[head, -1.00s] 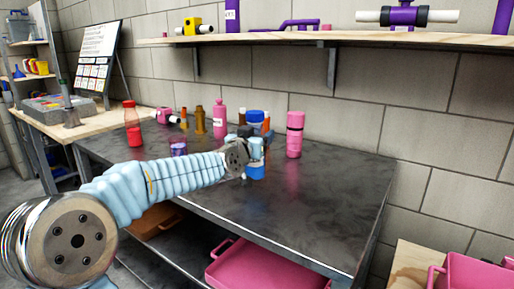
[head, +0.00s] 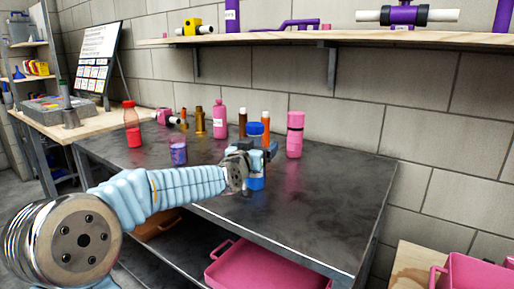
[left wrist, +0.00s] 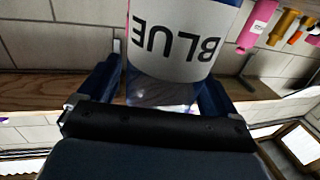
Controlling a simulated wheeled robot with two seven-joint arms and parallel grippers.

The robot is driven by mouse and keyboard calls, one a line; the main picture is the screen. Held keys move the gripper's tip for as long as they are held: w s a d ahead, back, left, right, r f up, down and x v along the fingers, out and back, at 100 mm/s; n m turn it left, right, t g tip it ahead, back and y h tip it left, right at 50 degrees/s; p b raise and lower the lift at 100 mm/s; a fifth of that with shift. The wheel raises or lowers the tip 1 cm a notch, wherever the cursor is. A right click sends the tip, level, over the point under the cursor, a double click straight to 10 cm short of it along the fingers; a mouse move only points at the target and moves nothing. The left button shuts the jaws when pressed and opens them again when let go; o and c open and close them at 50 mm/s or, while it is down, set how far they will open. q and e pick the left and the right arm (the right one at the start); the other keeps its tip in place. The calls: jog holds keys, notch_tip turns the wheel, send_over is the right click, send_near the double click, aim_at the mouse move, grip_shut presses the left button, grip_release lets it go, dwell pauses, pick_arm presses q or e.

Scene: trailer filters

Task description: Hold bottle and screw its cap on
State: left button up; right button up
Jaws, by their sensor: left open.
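The blue bottle (head: 255,183) stands upright on the dark metal table, its middle hidden by my left gripper. Its blue top (head: 255,128) shows above the gripper. I cannot tell whether this is a seated cap. In the left wrist view, the bottle's white label reading BLUE (left wrist: 180,38) appears upside down between my fingers. My left gripper (head: 262,155) is open, with one finger on each side of the bottle; its fingers also show in the left wrist view (left wrist: 155,92). No separate loose cap can be made out. My right gripper is out of view.
A pink bottle (head: 295,135) stands to the right on the table (head: 320,190). Another pink bottle (head: 219,120), brown bottles (head: 200,121), a red bottle (head: 132,125) and a purple cup (head: 178,151) stand to the left. An orange bottle (head: 266,122) is close behind. The table's right front is clear.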

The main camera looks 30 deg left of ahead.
pick_arm(q)
jog(key=shift+r, duration=0.25)
jog(key=s+d+b, duration=0.1)
jog(key=s+b, duration=0.1)
jog(key=s, duration=1)
jog(key=shift+d+b, duration=0.3)
jog(key=shift+d, duration=0.1)
jog(key=shift+f, duration=0.1)
